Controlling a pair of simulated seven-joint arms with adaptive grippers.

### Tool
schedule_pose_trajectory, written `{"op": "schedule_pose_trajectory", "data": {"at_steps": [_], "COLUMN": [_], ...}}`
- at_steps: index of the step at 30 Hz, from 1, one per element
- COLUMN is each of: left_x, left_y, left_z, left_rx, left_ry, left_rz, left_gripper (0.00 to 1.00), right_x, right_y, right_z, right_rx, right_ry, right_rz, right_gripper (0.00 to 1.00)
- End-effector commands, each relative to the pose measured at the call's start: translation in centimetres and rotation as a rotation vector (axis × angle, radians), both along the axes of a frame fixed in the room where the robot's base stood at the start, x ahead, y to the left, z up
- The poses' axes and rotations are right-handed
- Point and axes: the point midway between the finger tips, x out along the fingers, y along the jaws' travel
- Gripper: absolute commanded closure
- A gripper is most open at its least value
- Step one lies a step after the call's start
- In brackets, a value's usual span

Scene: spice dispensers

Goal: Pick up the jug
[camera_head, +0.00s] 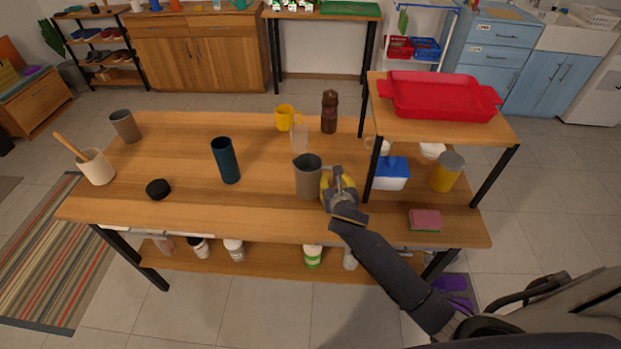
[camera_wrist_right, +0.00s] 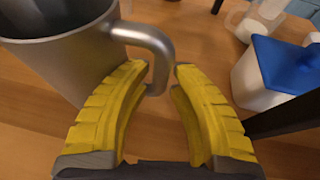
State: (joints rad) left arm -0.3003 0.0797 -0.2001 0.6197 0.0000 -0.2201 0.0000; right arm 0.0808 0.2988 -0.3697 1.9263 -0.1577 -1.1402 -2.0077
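The jug (camera_head: 308,178) is a grey metal pitcher standing upright on the wooden table, near the middle. In the wrist view its body (camera_wrist_right: 70,55) fills the upper left, and its curved handle (camera_wrist_right: 148,40) points toward my gripper. My right gripper (camera_head: 334,184) is at the jug's right side. In the wrist view its two yellow fingers (camera_wrist_right: 162,80) are spread apart, with the handle's lower end between or just ahead of the tips. I cannot tell whether they touch it. My left gripper is not in view.
A raised shelf with a red tray (camera_head: 440,97) stands right; its leg is near my arm. Below it are a blue-lidded white container (camera_head: 391,175) and a sponge (camera_head: 425,219). A clear vessel (camera_head: 299,138) stands behind the jug, a dark teal tumbler (camera_head: 226,161) to its left.

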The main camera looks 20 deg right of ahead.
Motion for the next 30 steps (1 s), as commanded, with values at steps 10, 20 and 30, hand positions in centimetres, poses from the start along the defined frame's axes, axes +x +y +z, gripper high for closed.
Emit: {"op": "schedule_pose_trajectory", "data": {"at_steps": [10, 20, 30], "left_x": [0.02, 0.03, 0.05], "left_y": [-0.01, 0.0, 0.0], "left_z": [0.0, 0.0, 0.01], "left_rx": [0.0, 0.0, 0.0], "left_ry": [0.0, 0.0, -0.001], "left_rz": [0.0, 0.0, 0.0], "left_gripper": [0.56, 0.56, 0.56], "right_x": [-0.01, -0.01, 0.03], "right_y": [0.01, 0.0, -0.02], "right_z": [0.04, 0.04, 0.18], "right_rx": [0.0, 0.0, 0.0], "right_ry": [-0.001, -0.001, -0.002], "right_rz": [0.0, 0.0, 0.0], "right_gripper": [1.0, 1.0, 1.0]}}
